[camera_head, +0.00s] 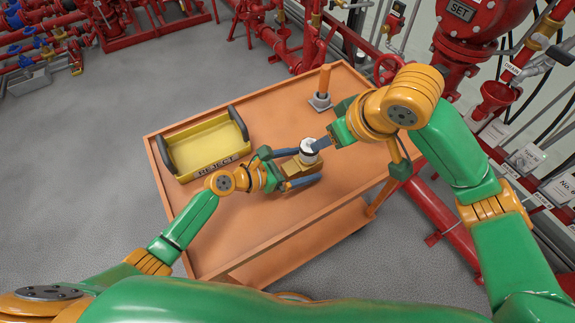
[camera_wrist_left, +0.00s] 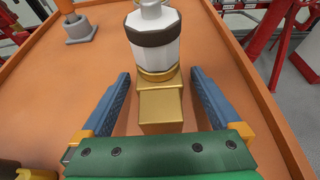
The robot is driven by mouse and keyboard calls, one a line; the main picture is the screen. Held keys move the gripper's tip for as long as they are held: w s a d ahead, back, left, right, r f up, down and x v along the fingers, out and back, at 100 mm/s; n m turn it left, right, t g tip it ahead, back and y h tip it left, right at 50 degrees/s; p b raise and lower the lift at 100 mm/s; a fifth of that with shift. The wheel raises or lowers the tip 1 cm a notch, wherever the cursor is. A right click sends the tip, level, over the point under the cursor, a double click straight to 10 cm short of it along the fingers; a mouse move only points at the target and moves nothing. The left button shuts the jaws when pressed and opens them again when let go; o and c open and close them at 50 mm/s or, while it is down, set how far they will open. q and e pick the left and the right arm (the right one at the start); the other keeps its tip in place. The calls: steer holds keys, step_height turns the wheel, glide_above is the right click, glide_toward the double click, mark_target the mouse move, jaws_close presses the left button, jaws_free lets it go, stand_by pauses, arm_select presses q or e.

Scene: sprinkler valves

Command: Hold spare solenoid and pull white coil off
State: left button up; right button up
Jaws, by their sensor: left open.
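In the left wrist view the white coil (camera_wrist_left: 154,42) is above the square brass body (camera_wrist_left: 160,106). My left gripper (camera_head: 295,168) is open, with its blue fingers on either side of the brass body; gaps show in the left wrist view (camera_wrist_left: 160,95). My right gripper (camera_head: 322,144) is beside the coil at its right; its fingers overlap in the head view, so its opening is unclear.
A yellow REJECT tray (camera_head: 205,145) lies empty at the cart's left. An orange post on a grey base (camera_head: 321,98) stands at the back. Red pipes and valves (camera_head: 475,55) stand behind and right of the cart. The cart top's front left is clear.

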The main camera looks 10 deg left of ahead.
arm_select(q)
steer(key=shift+w+d+f, duration=0.1)
steer(key=shift+w+d, duration=0.1)
steer(key=shift+d, duration=0.1)
steer(key=shift+a, duration=0.1)
steer(key=shift+c, duration=0.4)
jaws_close()
stand_by(0.5)
